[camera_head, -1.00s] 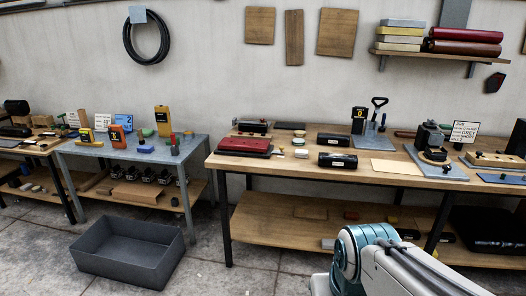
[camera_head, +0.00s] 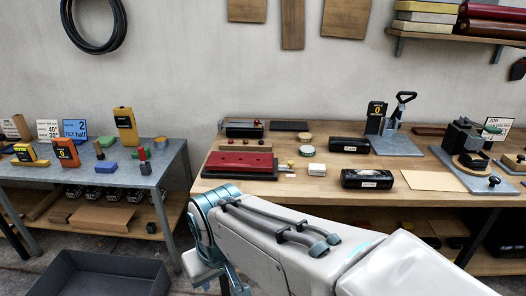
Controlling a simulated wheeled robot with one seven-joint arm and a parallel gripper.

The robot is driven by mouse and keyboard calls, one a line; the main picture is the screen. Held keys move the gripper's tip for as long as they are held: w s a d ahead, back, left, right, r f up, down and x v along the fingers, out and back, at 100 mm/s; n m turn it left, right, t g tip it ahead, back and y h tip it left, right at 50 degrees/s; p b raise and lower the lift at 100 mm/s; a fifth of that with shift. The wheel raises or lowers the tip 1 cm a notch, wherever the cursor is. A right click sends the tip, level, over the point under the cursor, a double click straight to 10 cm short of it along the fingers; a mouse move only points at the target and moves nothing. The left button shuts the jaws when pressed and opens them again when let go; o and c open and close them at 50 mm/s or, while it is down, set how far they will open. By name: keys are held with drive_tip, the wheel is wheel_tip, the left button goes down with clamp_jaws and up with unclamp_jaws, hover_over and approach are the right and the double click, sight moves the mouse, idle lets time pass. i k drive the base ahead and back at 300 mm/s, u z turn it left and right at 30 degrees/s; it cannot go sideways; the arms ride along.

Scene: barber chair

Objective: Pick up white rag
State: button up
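I cannot pick out a white rag for certain. A small white item (camera_head: 317,169) lies on the wooden workbench (camera_head: 240,189), between the red block and the black rolls; it is too small to tell whether it is cloth. My arm reaches in from the lower right, bends at a teal joint in front of the bench and drops out of the bottom of the view. My gripper itself is not visible.
A red block (camera_head: 239,162) and black rolls (camera_head: 367,179) stand near the bench's front. A metal table (camera_head: 102,179) with coloured tools is at left. A grey bin (camera_head: 105,270) sits on the floor below it. My arm hides part of the bench's front.

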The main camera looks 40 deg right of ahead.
sight(315, 169)
drive_tip(key=z, duration=0.5)
drive_tip(key=i, duration=0.95)
drive_tip(key=z, duration=1.5)
drive_tip(key=i, duration=0.45)
drive_tip(key=z, duration=0.4)
